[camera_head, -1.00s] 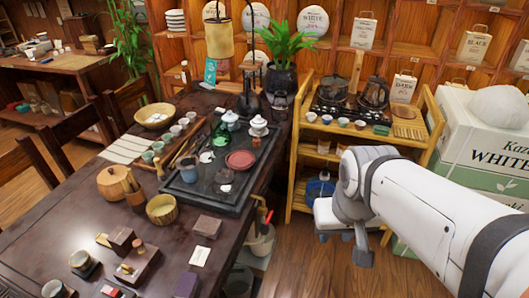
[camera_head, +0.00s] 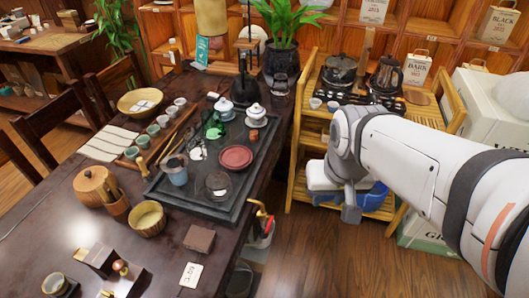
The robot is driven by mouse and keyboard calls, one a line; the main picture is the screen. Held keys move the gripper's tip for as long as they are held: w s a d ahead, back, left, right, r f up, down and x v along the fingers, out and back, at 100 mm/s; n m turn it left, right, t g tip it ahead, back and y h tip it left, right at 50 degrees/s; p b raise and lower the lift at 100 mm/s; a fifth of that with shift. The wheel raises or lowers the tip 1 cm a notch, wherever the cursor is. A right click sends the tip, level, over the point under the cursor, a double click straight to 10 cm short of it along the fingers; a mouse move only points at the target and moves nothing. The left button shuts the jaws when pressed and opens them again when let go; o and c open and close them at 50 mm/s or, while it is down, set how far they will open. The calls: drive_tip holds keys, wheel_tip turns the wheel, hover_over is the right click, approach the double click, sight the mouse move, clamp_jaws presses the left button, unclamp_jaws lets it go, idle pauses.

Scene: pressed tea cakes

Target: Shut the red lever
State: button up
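A small red piece (camera_head: 268,227), which looks like the red lever, shows beside the right edge of the dark tea table. It is by a brass-coloured tap or pipe (camera_head: 258,207) above a pale bucket (camera_head: 258,243). It is too small to tell its exact angle. My gripper (camera_head: 338,206) hangs to the right of it, over the floor in front of the bamboo shelf, clearly apart from it. The gripper's wrist and grey finger parts show, but its opening is not clear. Nothing is seen held in it.
The tea table (camera_head: 60,215) carries a black tray (camera_head: 205,205) with teaware, near its right edge. A bamboo shelf (camera_head: 297,165) with kettles stands behind my arm. White boxes (camera_head: 490,115) stand at the right. The wooden floor (camera_head: 310,250) between table and arm is clear.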

drive_tip(key=w+a+f+m+g+b, duration=0.1)
drive_tip(key=w+a+f+b, duration=0.1)
drive_tip(key=w+f+b, duration=0.3)
drive_tip(key=w+a+f+m+b, duration=0.1)
drive_tip(key=a+f+b, duration=0.2)
drive_tip(key=f, duration=0.3)
drive_tip(key=m+g+b, duration=0.1)
drive_tip(key=m+b, duration=0.1)
drive_tip(key=b, duration=0.4)
hover_over(268, 226)
wheel_tip(268, 226, down, 10)
drive_tip(key=shift+f, duration=0.2)
wheel_tip(268, 226, down, 7)
drive_tip(key=shift+r+b, duration=0.15)
drive_tip(key=shift+b, duration=0.55)
drive_tip(key=shift+f, duration=0.45)
clamp_jaws()
